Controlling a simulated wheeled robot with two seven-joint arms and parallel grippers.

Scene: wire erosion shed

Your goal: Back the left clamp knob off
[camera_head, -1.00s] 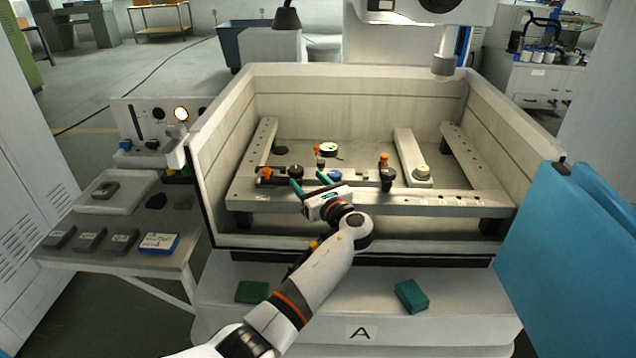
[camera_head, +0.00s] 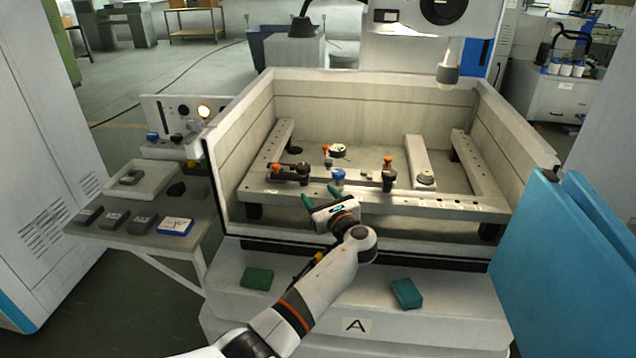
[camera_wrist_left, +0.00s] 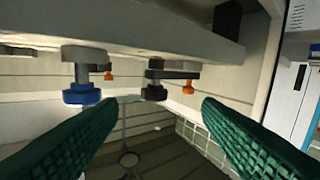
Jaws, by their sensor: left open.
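The left clamp, with a black knob (camera_head: 303,168) and an orange-topped part (camera_head: 276,170), sits on the front rail (camera_head: 262,196) inside the tank. In the left wrist view, which looks upside down, the black knob (camera_wrist_left: 154,92) shows ahead, between and beyond the fingers. My left gripper (camera_head: 320,195) is open and empty, its green fingers just in front of the rail, on the near side of the knob and apart from it. It also shows in the left wrist view (camera_wrist_left: 158,112). My right gripper is not in view.
A blue knob (camera_head: 338,175) stands just right of the left clamp, and another clamp with a black knob (camera_head: 389,178) is farther right. The tank's front wall (camera_head: 420,238) lies under my arm. Green blocks (camera_head: 257,279) rest on the ledge. A side table (camera_head: 120,238) stands left.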

